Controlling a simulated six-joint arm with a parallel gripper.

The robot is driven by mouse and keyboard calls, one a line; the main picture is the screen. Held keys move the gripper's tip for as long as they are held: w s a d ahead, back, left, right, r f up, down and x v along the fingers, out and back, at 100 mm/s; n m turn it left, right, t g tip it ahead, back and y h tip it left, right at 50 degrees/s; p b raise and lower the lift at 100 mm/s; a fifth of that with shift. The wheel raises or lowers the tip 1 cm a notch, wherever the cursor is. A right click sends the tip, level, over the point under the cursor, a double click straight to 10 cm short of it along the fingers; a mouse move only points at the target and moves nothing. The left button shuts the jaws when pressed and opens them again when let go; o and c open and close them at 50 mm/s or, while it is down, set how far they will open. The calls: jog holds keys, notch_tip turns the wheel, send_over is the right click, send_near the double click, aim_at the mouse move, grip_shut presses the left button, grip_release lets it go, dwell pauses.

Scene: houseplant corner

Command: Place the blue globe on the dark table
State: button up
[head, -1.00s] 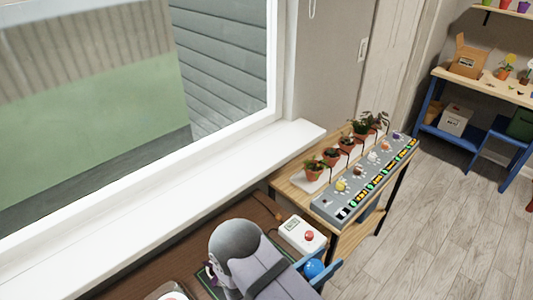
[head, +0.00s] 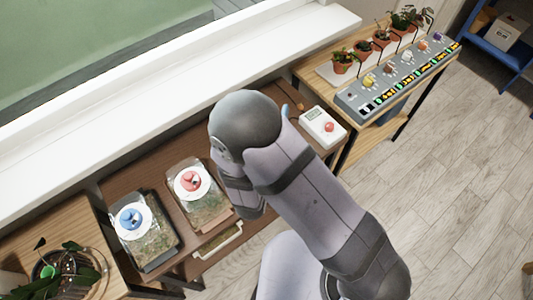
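The dark table (head: 150,172) runs along below the window sill in the head view. The blue globe does not show now; my arm covers the middle of the table. Only a small light-blue sliver of what looks like my gripper (head: 286,110) shows past the arm, near the table's right end. The fingers and anything between them are hidden, so I cannot tell if it is open or holding something.
Two clear containers with white round tops, one with a blue piece (head: 130,218) and one with a red piece (head: 190,181), stand to the left. A white box with a red button (head: 323,128) sits at the right. Potted plants (head: 382,37) stand beyond.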

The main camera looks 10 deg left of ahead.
notch_tip(320, 180, down, 10)
jog(key=a+y, duration=0.1)
jog(key=shift+a+n+p, duration=0.3)
jog(key=shift+a+n, duration=0.05)
jog(key=shift+n, duration=0.05)
dwell(0.8)
jog(key=o, duration=1.1)
